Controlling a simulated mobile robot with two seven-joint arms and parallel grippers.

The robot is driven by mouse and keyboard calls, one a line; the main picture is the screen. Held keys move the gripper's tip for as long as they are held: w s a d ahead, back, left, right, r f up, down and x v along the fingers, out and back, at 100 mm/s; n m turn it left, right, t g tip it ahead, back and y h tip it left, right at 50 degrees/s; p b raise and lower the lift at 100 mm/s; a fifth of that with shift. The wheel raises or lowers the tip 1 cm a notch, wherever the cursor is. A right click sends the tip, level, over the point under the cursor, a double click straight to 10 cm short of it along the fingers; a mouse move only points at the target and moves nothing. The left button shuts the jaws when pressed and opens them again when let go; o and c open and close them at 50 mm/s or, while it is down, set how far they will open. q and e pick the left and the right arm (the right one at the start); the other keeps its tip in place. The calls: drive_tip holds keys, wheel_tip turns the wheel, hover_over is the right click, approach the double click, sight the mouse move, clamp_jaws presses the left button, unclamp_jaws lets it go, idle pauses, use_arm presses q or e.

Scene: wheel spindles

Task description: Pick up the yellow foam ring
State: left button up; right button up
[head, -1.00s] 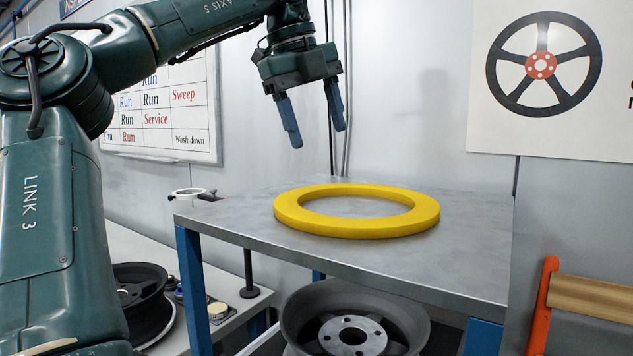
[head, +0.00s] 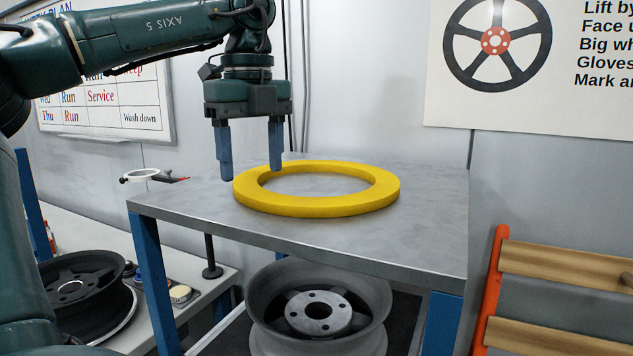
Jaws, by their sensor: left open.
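The yellow foam ring (head: 318,206) lies flat on the grey metal table (head: 430,225) in the head view. My left gripper (head: 251,174) points down at the ring's left side with its blue fingers apart. One finger is outside the ring's left edge and the other overlaps the ring's far left rim in the picture. I cannot tell whether the fingertips touch the ring or the table. Nothing is held between them. My right gripper is out of view.
A wheel rim (head: 320,310) sits under the table, and another dark wheel (head: 80,290) lies on the lower bench at left. A magnifier-like round frame (head: 147,175) stands by the table's left corner. An orange rack with wooden slats (head: 560,265) stands at right. The table's right side is clear.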

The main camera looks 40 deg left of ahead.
sight(255, 192)
use_arm(q)
drive_tip(key=shift+d+f, duration=0.15)
drive_tip(key=shift+f, duration=1.65)
drive_tip(key=c, duration=1.1)
